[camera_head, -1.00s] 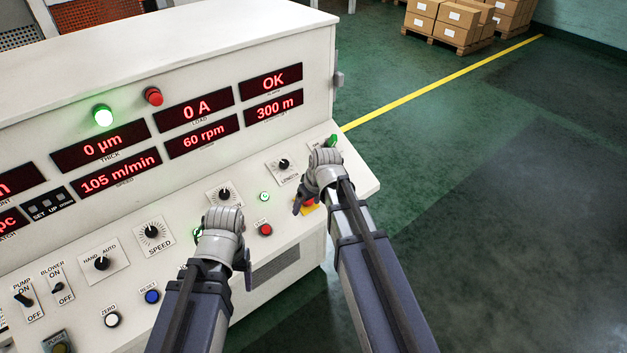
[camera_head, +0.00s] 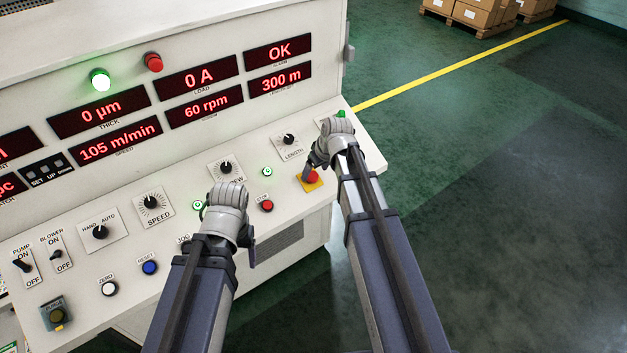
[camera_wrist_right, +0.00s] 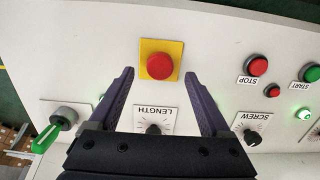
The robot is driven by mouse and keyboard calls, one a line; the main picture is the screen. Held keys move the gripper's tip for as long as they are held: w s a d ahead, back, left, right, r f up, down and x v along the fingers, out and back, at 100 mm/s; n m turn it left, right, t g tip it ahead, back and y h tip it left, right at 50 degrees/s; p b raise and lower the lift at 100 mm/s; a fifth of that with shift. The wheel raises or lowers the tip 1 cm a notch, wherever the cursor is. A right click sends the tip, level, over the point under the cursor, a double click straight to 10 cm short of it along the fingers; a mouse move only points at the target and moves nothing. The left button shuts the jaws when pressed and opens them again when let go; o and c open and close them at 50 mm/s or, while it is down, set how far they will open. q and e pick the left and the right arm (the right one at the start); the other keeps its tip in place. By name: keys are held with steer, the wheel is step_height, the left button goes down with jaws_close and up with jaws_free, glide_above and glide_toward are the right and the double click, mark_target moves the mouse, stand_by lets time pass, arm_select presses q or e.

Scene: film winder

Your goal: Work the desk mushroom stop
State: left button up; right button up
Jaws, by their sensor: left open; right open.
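The desk mushroom stop is a red button on a yellow square plate (camera_head: 311,178), near the right end of the sloped desk. In the right wrist view the red mushroom head (camera_wrist_right: 160,66) sits just beyond and between the fingertips. My right gripper (camera_wrist_right: 158,80) is open and empty, with a finger on each side of the view. In the head view my right gripper (camera_head: 309,168) is beside the stop, partly over its plate. My left gripper (camera_head: 246,250) hangs over the desk's front edge near the red stop button (camera_head: 267,205), its fingers mostly hidden.
A green-handled switch (camera_wrist_right: 47,138), the LENGTH knob (camera_wrist_right: 153,129) and the SCREW knob (camera_wrist_right: 252,138) are close to my right gripper. A smaller red STOP button (camera_wrist_right: 257,66) and green START button (camera_wrist_right: 312,73) are farther along. Open floor lies right of the desk.

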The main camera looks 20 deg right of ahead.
mark_target(313, 176)
steer(key=b+x, duration=0.2)
steer(key=x, duration=0.1)
steer(key=shift+w+f, duration=0.1)
steer(key=shift+f, duration=0.1)
arm_select(q)
step_height(313, 176, down, 3)
steer(key=shift+f, duration=0.1)
arm_select(e)
steer(key=shift+r, duration=0.1)
steer(key=shift+c, duration=0.2)
jaws_close()
